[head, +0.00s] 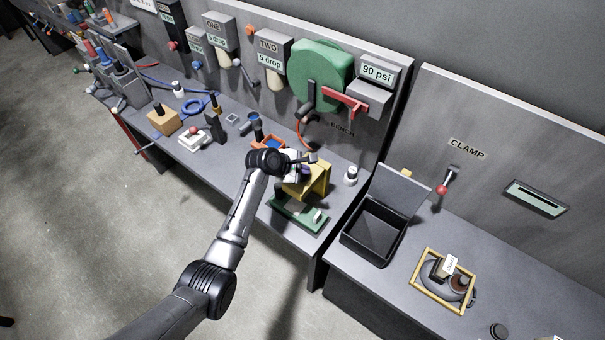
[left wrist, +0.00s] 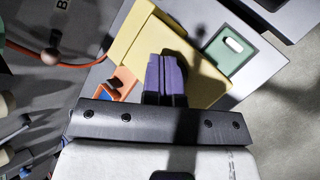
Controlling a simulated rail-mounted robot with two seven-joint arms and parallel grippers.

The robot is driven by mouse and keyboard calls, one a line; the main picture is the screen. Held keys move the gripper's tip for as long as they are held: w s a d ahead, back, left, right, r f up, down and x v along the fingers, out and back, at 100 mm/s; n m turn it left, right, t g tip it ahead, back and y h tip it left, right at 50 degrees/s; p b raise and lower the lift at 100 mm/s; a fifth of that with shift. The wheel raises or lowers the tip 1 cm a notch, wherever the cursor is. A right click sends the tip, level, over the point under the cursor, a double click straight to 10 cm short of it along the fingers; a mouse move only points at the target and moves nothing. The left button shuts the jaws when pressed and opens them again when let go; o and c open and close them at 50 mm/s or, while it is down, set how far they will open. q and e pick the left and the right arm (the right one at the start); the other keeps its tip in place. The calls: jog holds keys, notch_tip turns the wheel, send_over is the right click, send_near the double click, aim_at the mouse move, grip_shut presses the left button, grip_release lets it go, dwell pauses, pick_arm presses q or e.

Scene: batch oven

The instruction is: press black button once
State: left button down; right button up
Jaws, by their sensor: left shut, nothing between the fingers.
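No thing in view can be told for certain to be the black button. A tan box with a black knob on top (head: 158,108) stands on the left part of the bench. A white cylinder with a dark top (head: 351,176) stands near the bench's right end. My left gripper (head: 308,158) is shut and empty, above and beside a yellow angled block (head: 318,182). The gripper hides part of the block. My right gripper is not in view.
A green plate with a white handle (head: 300,214) lies before the yellow block. A blue-and-orange item (head: 257,130) stands behind my arm. An open black bin (head: 372,236) is to the right. The back panel carries a red lever (head: 342,100) and a green round housing (head: 320,68).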

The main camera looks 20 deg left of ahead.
aim_at(303, 176)
pick_arm(q)
jog(key=shift+f, duration=0.4)
jog(key=shift+r, duration=0.1)
dwell(0.5)
jog(key=shift+r+p, duration=0.2)
jog(key=shift+p, duration=0.15)
jog(key=shift+r+p, duration=0.65)
jog(key=shift+p, duration=0.2)
notch_tip(303, 176, up, 5)
jog(key=p, duration=0.6)
dwell(0.4)
